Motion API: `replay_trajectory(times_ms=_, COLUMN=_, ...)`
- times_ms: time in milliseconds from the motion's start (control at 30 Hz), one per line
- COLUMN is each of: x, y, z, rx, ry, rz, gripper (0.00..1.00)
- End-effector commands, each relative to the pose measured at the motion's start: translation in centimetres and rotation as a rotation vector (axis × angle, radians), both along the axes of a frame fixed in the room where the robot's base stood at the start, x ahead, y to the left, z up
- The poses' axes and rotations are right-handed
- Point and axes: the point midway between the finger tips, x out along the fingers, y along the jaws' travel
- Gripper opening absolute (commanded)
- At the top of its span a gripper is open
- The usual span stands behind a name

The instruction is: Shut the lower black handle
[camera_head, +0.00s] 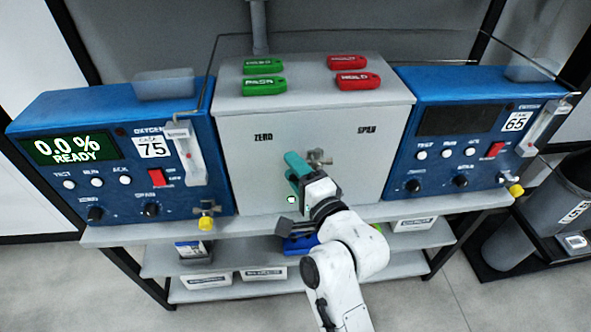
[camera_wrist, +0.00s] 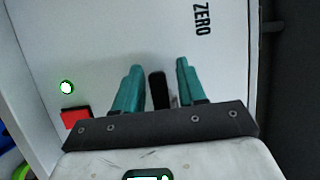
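A black handle (camera_wrist: 157,88) stands out from the pale front of the grey box (camera_head: 240,165). In the wrist view it lies between the two teal fingers of my gripper (camera_wrist: 160,66), with a gap on each side, so the gripper is open around it. In the head view my gripper (camera_head: 295,162) is at the box front, below and between the ZERO and SPAN labels, and hides this handle. A metal valve fitting (camera_head: 319,157) shows just right of the fingers. I cannot tell the handle's exact angle.
A lit green lamp (camera_head: 291,199) is low on the box front; a red square (camera_wrist: 76,118) is near it. Blue analysers stand left (camera_head: 110,160) and right (camera_head: 455,140). Green tags (camera_head: 263,87) and red tags (camera_head: 357,81) lie on top. A grey bin (camera_head: 525,225) stands at right.

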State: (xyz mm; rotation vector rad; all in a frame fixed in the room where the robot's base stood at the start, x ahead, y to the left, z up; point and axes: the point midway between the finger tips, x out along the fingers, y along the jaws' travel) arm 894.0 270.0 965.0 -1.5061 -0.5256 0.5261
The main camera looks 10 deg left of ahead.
Motion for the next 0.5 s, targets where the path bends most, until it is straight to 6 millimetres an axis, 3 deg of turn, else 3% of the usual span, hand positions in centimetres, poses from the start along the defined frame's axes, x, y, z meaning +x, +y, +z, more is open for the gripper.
replay_trajectory(times_ms=400, x=-0.02, y=-0.03, z=-0.03, rx=-0.001, ry=0.001, rz=0.000, gripper=0.00)
replay_trajectory(times_ms=500, x=-0.01, y=-0.03, z=-0.04, rx=-0.001, ry=0.001, rz=0.000, gripper=0.00)
